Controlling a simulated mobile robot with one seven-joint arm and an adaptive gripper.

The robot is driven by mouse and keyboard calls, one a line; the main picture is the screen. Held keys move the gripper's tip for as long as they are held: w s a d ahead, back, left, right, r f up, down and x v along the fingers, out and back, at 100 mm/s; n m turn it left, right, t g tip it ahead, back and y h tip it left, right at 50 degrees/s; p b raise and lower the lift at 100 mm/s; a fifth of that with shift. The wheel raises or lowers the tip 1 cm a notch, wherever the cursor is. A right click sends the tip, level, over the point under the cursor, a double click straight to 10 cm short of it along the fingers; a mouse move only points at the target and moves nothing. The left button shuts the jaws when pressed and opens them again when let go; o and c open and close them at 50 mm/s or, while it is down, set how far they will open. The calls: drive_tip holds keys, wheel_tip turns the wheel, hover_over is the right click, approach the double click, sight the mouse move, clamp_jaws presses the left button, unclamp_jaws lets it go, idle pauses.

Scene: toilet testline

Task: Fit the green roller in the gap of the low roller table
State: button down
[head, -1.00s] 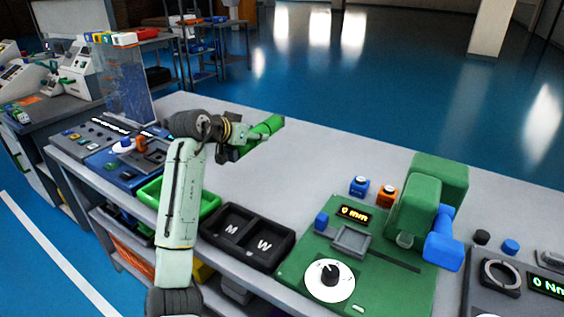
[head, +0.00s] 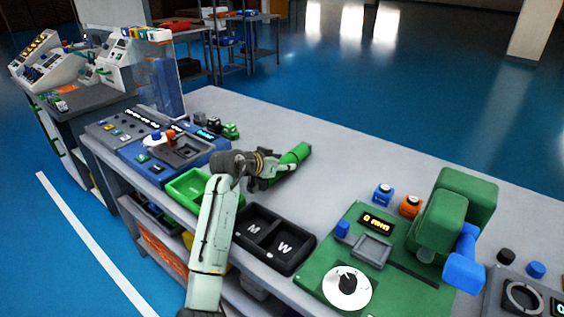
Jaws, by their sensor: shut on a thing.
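The green roller (head: 294,155) is a short green cylinder held above the grey bench, pointing up and to the right. My gripper (head: 276,168) is shut on it near its lower left end, and the fingers hide that end. I cannot make out the low roller table or its gap in this view.
Below my arm on the bench are a green tray (head: 183,189) and a black two-part bin (head: 272,237) marked M and W. A green test machine (head: 446,225) stands at right. A blue panel device (head: 160,150) stands at left. The bench's back middle is clear.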

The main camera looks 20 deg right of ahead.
drive_tip(key=shift+r, duration=0.15)
drive_tip(key=shift+f, duration=0.2)
drive_tip(key=c, duration=0.9)
unclamp_jaws()
drive_tip(key=shift+c, duration=0.2)
drive_tip(key=shift+r, duration=0.1)
drive_tip(key=shift+r, duration=0.15)
drive_tip(key=b+v, duration=0.3)
drive_tip(key=v, duration=0.9)
drive_tip(key=shift+b, duration=0.4)
